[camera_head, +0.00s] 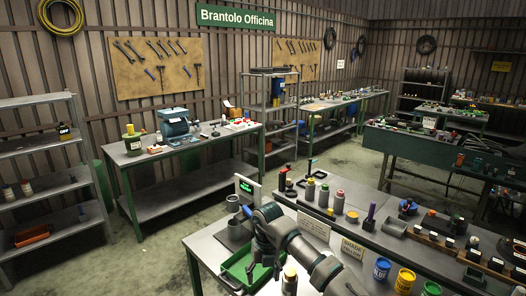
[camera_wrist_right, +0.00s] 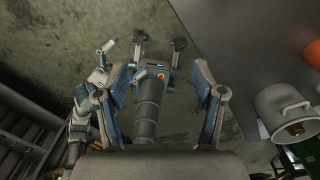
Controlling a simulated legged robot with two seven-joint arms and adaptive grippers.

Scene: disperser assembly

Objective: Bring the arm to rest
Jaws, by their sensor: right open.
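My right arm comes in at the bottom of the head view, over the near bench.
In the wrist view a light metal pot (camera_wrist_right: 285,108) stands at the right, by the grey bench edge (camera_wrist_right: 225,60).

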